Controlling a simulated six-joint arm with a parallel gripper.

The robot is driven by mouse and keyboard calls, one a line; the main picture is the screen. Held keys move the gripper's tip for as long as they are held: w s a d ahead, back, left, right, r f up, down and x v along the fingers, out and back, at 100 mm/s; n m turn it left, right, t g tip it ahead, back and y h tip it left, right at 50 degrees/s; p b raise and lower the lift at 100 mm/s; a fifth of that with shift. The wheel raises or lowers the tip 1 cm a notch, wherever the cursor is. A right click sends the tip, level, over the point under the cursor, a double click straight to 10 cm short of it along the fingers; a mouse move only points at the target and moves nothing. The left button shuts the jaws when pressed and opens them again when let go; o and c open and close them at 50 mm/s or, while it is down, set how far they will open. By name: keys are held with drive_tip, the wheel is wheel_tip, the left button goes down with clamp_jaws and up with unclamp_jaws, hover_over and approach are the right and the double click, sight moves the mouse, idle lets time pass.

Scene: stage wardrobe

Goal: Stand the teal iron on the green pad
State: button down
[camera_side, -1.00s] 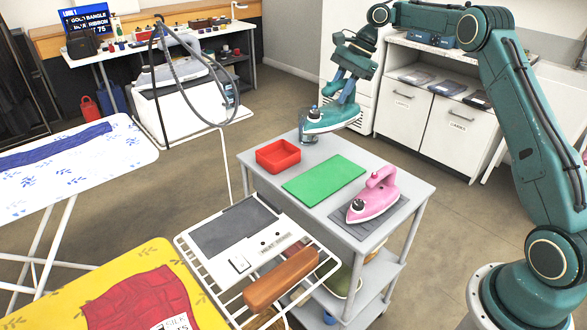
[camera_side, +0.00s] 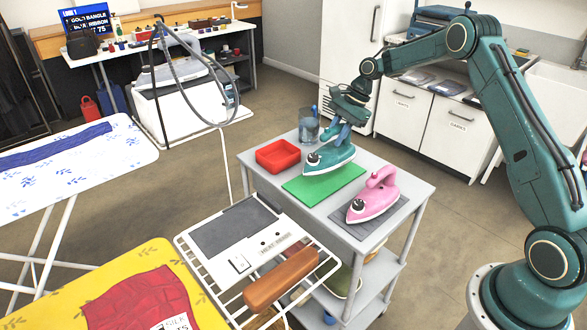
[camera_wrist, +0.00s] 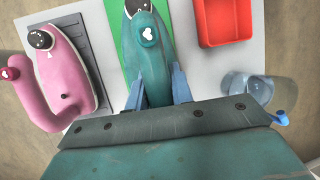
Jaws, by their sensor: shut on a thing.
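The teal iron (camera_side: 330,155) is in my gripper (camera_side: 343,130), with its soleplate down, over the far part of the green pad (camera_side: 322,189) in the side view. I cannot tell whether its soleplate touches the pad or is just above it. In the wrist view my gripper (camera_wrist: 158,84) has its blue fingers on both sides of the teal iron (camera_wrist: 147,45), shut on it. The green pad (camera_wrist: 117,12) shows beside the iron there; the rest is hidden under it.
A pink iron (camera_side: 374,194) rests on a grey mat (camera_side: 398,216) right of the pad. A red tray (camera_side: 278,156) stands to the left. A clear jar (camera_side: 308,125) stands behind, close to my gripper. A white rack (camera_side: 195,262) is in front of the grey cart (camera_side: 413,190).

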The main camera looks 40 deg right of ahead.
sight(335, 148)
drive_tip(key=shift+f, duration=0.15)
drive_tip(key=shift+f, duration=2.1)
drive_tip(key=shift+f, duration=0.1)
drive_tip(key=c, duration=1.2)
unclamp_jaws()
drive_tip(key=shift+f, duration=0.1)
drive_tip(key=shift+c, duration=0.2)
drive_tip(key=v, duration=1.2)
